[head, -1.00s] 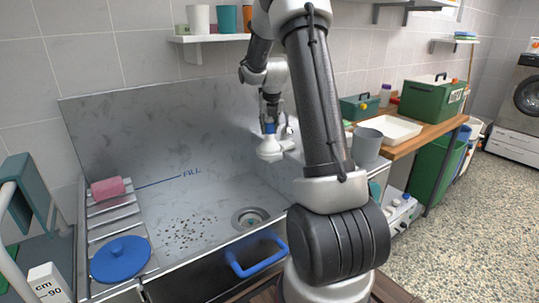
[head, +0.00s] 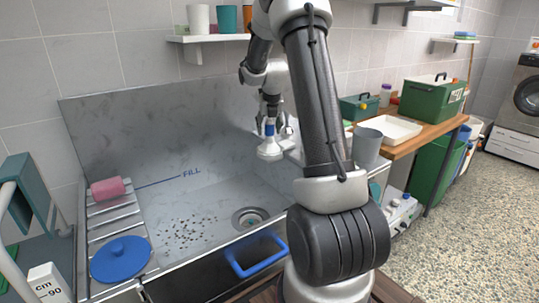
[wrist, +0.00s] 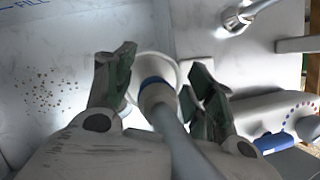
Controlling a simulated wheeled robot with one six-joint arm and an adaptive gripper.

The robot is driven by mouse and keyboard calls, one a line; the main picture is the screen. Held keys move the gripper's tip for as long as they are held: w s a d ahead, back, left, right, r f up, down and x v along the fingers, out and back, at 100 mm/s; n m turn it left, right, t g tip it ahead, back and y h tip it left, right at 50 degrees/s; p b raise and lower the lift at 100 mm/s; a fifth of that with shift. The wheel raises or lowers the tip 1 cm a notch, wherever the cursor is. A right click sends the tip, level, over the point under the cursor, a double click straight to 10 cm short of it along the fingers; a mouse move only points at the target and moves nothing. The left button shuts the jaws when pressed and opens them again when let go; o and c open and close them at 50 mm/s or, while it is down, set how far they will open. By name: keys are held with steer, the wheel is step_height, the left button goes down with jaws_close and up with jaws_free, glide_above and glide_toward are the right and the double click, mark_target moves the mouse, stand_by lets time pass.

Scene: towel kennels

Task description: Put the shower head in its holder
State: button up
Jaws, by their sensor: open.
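The white shower head (head: 269,150), with a blue collar, hangs face down above the right part of the steel basin. In the wrist view the shower head (wrist: 146,66) shows as a pale disc, with its blue collar and grey handle (wrist: 183,143) running toward the camera. My gripper (head: 269,118) is just above it at the collar. In the wrist view my gripper (wrist: 161,64) is open, one finger on each side of the shower head, with gaps visible. I cannot make out the holder clearly; what bears the shower head is hidden.
A chrome spout (wrist: 238,19) and a pale fitting with a dotted dial (wrist: 275,108) lie right of the fingers. The basin has a drain (head: 250,217) and dark specks. A grey cup (head: 367,146) and white tray (head: 388,130) stand on the counter at right.

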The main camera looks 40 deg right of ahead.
steer(key=v, duration=1.2)
steer(key=s+a+m, duration=0.6)
steer(key=s+m, duration=0.4)
steer(key=s+a+r+m+y, duration=0.1)
steer(key=s+a+m, duration=0.5)
steer(key=s+m, duration=0.4)
steer(key=s+a+r+m, duration=0.1)
steer(key=s+a+m, duration=0.5)
steer(key=s+m, duration=0.5)
steer(key=shift+s+a+y, duration=0.4)
steer(key=shift+s, duration=0.35)
